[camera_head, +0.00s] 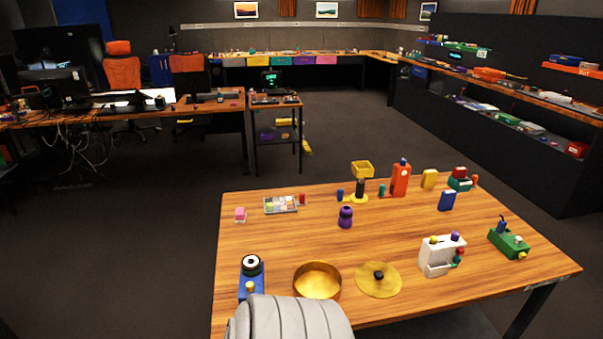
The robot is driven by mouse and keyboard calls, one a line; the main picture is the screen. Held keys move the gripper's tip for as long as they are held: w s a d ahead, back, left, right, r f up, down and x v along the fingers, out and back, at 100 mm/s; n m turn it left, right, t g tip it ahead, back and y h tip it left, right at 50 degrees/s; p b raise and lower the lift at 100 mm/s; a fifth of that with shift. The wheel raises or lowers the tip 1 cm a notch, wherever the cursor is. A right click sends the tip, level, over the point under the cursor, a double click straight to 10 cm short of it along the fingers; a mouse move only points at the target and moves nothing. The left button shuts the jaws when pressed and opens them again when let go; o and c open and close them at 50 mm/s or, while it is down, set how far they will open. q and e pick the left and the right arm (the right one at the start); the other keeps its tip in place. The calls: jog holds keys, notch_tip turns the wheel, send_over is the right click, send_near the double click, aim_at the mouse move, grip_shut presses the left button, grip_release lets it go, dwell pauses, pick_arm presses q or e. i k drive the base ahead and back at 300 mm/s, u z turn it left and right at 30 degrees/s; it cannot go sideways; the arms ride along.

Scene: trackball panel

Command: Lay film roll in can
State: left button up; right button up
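The can (317,292) is a round, shallow, gold-coloured tin, open at the top, near the front edge of the table. I see nothing inside it. Its likely lid (378,287), a flat gold disc with a black knob, lies to its right, apart from it. A black roll with a white ring (251,265), probably the film roll, sits on top of a blue stand (246,281) left of the can. Neither gripper shows. A grey ribbed part, likely of my arm, covers the table's front left edge and hides the bottom of the stand.
The wooden table (290,236) has free room in the middle. A white device (437,257) and a green device (509,243) stand to the right. A purple object (345,217), a tray of small blocks (281,205) and an orange bottle-like object (401,179) stand farther back.

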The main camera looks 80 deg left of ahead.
aim_at(318, 288)
jog(key=i, duration=1.35)
jog(key=u, duration=3.05)
